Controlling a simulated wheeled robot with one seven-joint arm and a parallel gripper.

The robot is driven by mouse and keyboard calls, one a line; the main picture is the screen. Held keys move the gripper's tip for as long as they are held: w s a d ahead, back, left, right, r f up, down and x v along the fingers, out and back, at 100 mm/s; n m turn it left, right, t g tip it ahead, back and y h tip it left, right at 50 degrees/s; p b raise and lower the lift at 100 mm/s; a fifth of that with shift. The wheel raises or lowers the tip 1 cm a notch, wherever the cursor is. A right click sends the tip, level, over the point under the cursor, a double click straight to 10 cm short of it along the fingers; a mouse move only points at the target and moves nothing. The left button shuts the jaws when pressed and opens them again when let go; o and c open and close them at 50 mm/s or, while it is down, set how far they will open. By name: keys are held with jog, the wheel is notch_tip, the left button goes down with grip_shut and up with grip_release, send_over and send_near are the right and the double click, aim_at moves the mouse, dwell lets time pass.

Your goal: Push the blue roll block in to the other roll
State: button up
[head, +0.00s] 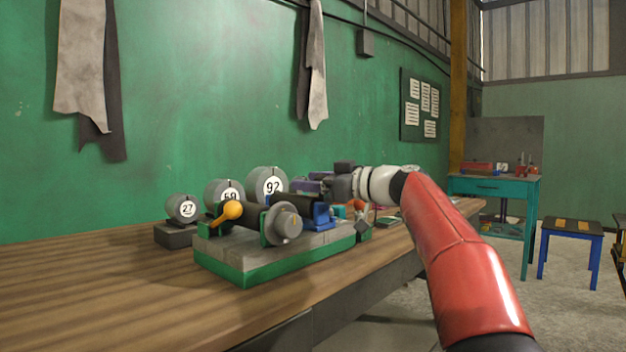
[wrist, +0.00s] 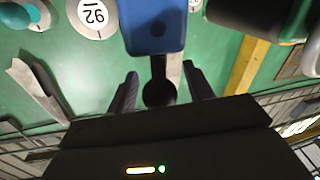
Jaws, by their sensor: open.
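The blue roll block (head: 322,214) sits on the machine's grey bed, at the right end of a black roll (head: 295,207). In the wrist view the blue block (wrist: 155,36) is at the top middle, just beyond my fingertips. A dark roll with a green end (wrist: 262,22) shows at the top right of that view. My gripper (head: 308,186) is above and behind the block in the head view. In the wrist view my gripper (wrist: 160,82) is open, with a dark round-ended part in line between its fingers; contact cannot be told.
The machine's green base (head: 245,275) stands on a wooden bench (head: 110,295). A yellow-knobbed lever (head: 232,210) and a grey handwheel (head: 285,224) face the front. Dials marked 27 (head: 182,208), 59 and 92 (head: 268,184) stand behind. The bench's front left is clear.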

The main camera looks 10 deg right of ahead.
grip_shut()
jog(key=s+a+b, duration=0.3)
jog(key=a+b, duration=0.2)
jog(key=shift+s, duration=0.4)
grip_release()
